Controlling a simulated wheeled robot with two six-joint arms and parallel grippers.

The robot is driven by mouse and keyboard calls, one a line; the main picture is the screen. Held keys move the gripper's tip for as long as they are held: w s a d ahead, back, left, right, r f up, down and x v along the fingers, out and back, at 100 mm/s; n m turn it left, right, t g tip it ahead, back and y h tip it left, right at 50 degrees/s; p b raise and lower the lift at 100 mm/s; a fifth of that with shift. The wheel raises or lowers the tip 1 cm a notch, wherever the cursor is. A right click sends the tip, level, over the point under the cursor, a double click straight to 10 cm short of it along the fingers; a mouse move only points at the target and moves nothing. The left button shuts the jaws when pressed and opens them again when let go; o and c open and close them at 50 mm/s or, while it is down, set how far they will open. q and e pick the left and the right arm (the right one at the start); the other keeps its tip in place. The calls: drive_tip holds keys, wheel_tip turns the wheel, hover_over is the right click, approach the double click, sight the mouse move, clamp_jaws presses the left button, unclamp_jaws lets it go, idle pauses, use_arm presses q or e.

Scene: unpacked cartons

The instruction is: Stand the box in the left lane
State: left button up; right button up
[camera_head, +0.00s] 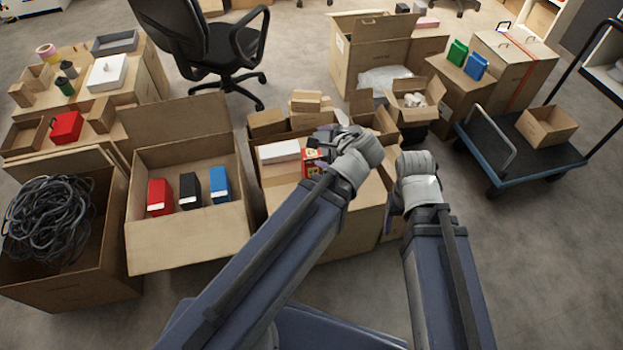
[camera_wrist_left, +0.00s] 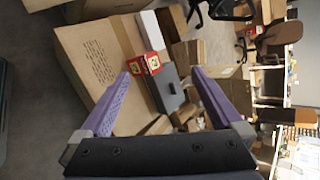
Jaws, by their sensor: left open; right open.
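A red and yellow box (camera_head: 313,162) stands in the middle carton (camera_head: 330,225), beside a white box (camera_head: 279,152). In the left wrist view, the red and yellow box (camera_wrist_left: 147,64) lies between a white box (camera_wrist_left: 149,30) and a dark grey box (camera_wrist_left: 169,88). My left gripper (camera_wrist_left: 160,73) is open above them, one fingertip near the red and yellow box; nothing is gripped. My left arm hides part of the carton in the head view. My right gripper (camera_head: 394,205) is open and empty right of the carton. I cannot make out lane dividers.
An open carton (camera_head: 190,245) at left holds red (camera_head: 159,197), black (camera_head: 189,190) and blue (camera_head: 220,186) boxes. A carton of black cable (camera_head: 50,220) stands further left. A flat trolley (camera_head: 520,150) is at right. Floor at lower right is clear.

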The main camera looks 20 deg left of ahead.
use_arm(q)
drive_tip(key=w+a+f+m+t+y+b, duration=0.1)
drive_tip(key=w+a+f+m+t+b, duration=0.2)
drive_tip(key=f+b, duration=0.5)
drive_tip(key=w+a+f+m+t+y+b, duration=0.15)
drive_tip(key=f+m+b, duration=0.35)
drive_tip(key=b, duration=0.6)
drive_tip(key=m+t+b, duration=0.4)
drive_tip(key=m+b, duration=0.4)
drive_tip(key=b, duration=0.8)
approach(315, 159)
drive_tip(key=x, duration=0.4)
drive_tip(key=shift+s+f+y, duration=0.1)
drive_tip(key=shift+f+y, duration=0.05)
drive_tip(key=shift+y, duration=0.2)
